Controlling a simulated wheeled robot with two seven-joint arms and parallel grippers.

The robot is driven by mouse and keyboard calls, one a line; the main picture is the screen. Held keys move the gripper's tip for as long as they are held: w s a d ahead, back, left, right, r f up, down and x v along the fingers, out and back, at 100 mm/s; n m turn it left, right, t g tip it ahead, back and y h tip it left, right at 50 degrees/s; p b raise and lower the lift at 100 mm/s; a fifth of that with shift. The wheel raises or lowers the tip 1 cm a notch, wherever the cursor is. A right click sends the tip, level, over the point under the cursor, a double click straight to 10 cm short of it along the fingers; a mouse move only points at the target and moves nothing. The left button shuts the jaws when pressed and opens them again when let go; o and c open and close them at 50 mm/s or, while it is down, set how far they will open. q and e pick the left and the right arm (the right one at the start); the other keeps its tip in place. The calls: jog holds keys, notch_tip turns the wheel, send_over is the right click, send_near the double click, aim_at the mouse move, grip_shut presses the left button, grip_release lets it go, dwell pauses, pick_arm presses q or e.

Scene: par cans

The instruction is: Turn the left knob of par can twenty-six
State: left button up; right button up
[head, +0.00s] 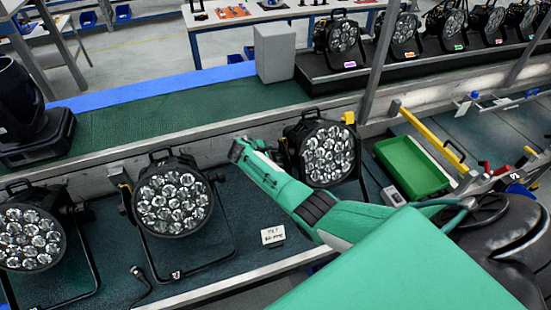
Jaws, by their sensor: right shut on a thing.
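A round black par can (328,153) with several clear lenses stands on the dark green bench at the centre. My right gripper (270,157), on the green arm from the lower right, is at the left side of this par can. It is shut at the place of the left knob, which its hand hides. The number on the small white card (272,235) in front is too small to read surely. My left gripper is not in view.
Two more par cans (173,204) (30,238) stand to the left. A green tray (411,166) and a yellow bar lie to the right. A grey post (380,60) rises behind the par can. More lamps (341,38) line the back shelf. A grey box (275,52) stands behind.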

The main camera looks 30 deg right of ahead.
jog(key=o, duration=1)
jog(key=shift+b+v, duration=1.55)
jog(key=shift+v, duration=5.3)
